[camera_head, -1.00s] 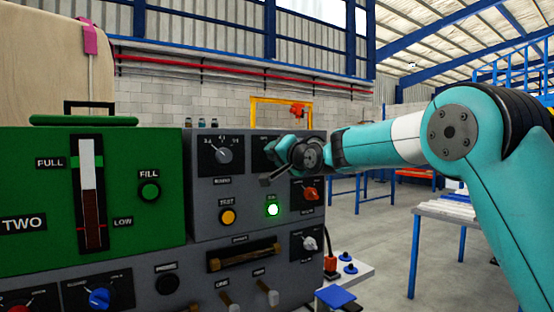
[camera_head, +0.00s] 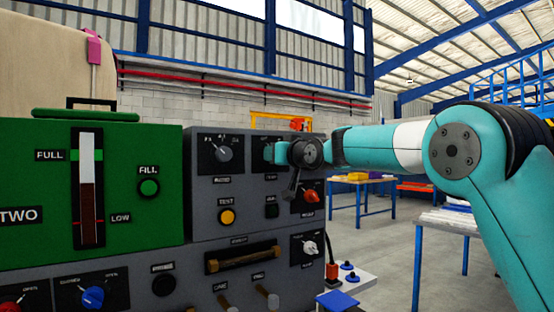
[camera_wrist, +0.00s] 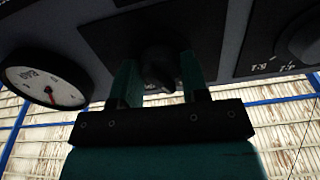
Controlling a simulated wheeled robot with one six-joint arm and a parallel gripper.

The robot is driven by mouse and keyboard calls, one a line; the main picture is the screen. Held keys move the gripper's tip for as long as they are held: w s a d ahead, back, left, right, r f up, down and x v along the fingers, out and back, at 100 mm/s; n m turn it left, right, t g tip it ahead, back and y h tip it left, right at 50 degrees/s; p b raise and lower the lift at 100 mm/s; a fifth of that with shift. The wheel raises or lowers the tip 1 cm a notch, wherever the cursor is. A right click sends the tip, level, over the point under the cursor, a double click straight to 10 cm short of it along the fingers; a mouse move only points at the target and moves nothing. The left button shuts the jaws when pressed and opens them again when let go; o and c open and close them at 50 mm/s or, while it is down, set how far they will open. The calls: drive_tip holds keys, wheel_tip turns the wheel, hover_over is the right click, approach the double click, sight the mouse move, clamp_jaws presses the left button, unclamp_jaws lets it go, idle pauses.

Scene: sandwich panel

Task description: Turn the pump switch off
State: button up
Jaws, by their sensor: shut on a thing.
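My gripper (camera_head: 277,153) is at the upper right of the grey control panel (camera_head: 205,188), against a dark switch plate there. In the wrist view, the two teal fingers of my gripper (camera_wrist: 159,76) stand on either side of a dark switch knob (camera_wrist: 157,66) and are shut on it. The knob's label cannot be read, and my gripper hides the knob in the head view. The small indicator lamp (camera_head: 271,210) below the gripper is dark.
A red knob (camera_head: 311,195) sits just below my wrist, with a white-grey knob (camera_head: 310,248) lower. A yellow button (camera_head: 227,217) and a selector dial (camera_head: 223,154) are to the left. A round gauge (camera_wrist: 45,88) shows in the wrist view. A green tank unit (camera_head: 100,190) stands left.

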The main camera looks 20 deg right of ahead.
drive_tip(key=shift+n, duration=0.4)
drive_tip(key=o, duration=0.9)
drive_tip(key=b+v, duration=0.4)
drive_tip(key=v, duration=1.3)
drive_tip(key=shift+s+d, duration=0.1)
drive_tip(key=shift+s, duration=0.1)
